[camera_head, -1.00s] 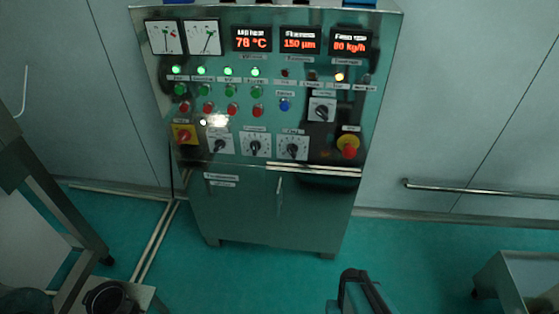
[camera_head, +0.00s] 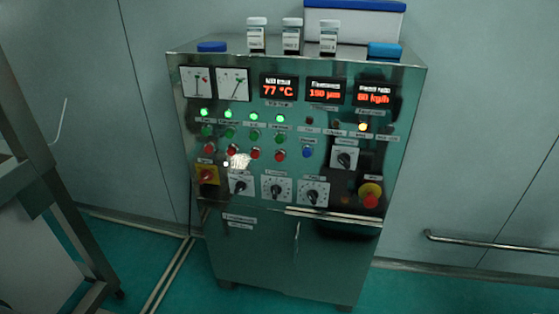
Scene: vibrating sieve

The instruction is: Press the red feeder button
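A steel control cabinet (camera_head: 215,185) stands against the wall with its sloping panel facing me. A row of several small red buttons runs across the left half of the panel, from the leftmost one (camera_head: 204,149) to the rightmost one (camera_head: 280,155). Each sits below a green button, such as the rightmost green one (camera_head: 280,138). Lit green lamps (camera_head: 253,117) sit above these. The labels are too small to read, so I cannot tell for certain which red button is the feeder's. My gripper is not in view.
A blue button (camera_head: 308,152) is right of the red row. A red-yellow emergency knob (camera_head: 371,195) and a red-yellow switch (camera_head: 207,174) flank the dials (camera_head: 277,190). Jars (camera_head: 291,37) and a blue-lidded box (camera_head: 354,25) stand on top. A wall rail (camera_head: 490,244) is at right.

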